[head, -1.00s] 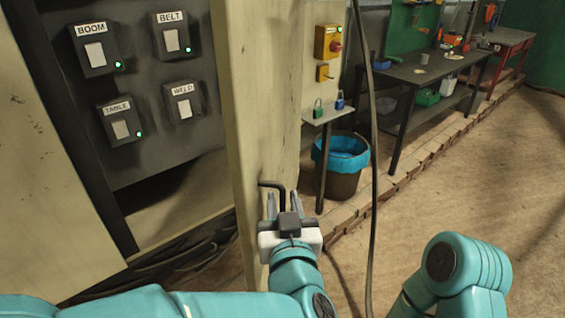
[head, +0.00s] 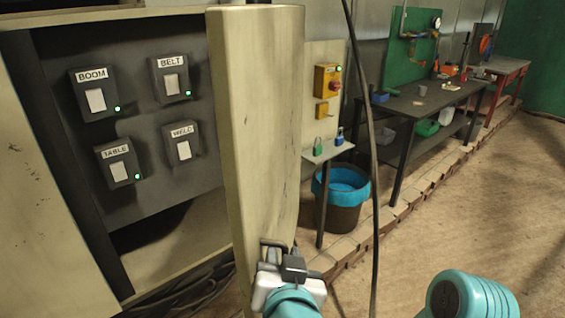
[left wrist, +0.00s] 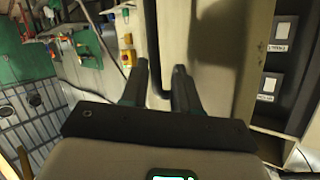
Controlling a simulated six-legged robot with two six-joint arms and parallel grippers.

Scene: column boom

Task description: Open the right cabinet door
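The right cabinet door (head: 262,130) is a cream panel standing swung out from the cabinet, and the cabinet's inside shows to its left. A dark bar handle (head: 273,243) is low on the door. My left gripper (head: 279,254) is at the handle, its fingers close to the door. In the left wrist view the two fingers (left wrist: 160,80) stand apart, with the dark handle bar (left wrist: 151,50) between them and a visible gap to the right finger. My right gripper is out of view; only a teal part of my arm shows at lower right.
Several labelled switch boxes (head: 94,96) sit inside the cabinet. A hanging black cable (head: 371,150) is right of the door. Behind stand a blue-lined bin (head: 343,195), a small shelf with padlocks (head: 327,151) and a dark workbench (head: 425,97). The floor at right is clear.

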